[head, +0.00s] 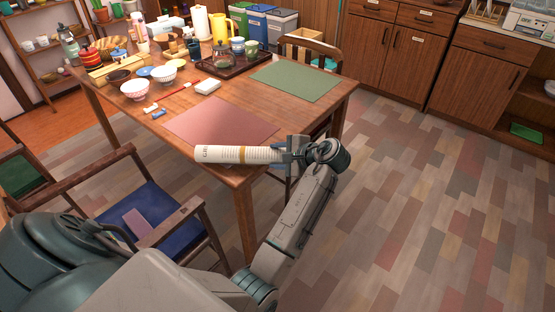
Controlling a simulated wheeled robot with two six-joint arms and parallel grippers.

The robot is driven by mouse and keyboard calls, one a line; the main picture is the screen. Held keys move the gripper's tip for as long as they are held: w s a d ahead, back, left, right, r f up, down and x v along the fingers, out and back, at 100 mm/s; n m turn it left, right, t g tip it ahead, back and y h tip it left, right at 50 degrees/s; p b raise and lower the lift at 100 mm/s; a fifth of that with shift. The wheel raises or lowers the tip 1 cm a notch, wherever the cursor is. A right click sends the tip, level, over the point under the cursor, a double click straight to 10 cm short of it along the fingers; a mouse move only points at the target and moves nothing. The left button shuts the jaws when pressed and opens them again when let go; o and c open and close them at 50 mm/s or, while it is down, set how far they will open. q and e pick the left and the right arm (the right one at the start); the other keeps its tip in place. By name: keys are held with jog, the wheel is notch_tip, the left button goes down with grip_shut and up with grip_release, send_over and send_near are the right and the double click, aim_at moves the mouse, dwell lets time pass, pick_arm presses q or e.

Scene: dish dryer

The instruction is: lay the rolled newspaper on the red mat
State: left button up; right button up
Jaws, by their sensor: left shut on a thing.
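The rolled newspaper (225,154) is a white roll with printed lines and a tan band. My left gripper (288,152) is shut on its right end and holds it roughly level. In the head view the roll lies across the near edge of the table, just in front of the red mat (212,118). The gap between roll and table cannot be told. The red mat lies flat and bare on the near part of the wooden table, its near edge partly hidden by the roll. My right gripper is not in view.
On the wooden table (120,108), a green mat (297,81) lies behind right, near a dark tray (235,66) with a teapot and mugs. A blue-seated chair (150,207) stands at the near left.

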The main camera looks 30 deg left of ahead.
pick_arm(q)
jog(key=shift+f, duration=0.2)
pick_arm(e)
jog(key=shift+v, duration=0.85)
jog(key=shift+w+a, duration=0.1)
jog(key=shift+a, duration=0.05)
pick_arm(q)
jog(key=shift+f, duration=0.15)
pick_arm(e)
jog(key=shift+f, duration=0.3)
pick_arm(q)
jog(key=shift+f, duration=0.1)
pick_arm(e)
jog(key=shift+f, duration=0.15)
pick_arm(q)
jog(key=o, duration=1.1)
jog(key=shift+f, duration=0.1)
jog(key=shift+c, duration=0.2)
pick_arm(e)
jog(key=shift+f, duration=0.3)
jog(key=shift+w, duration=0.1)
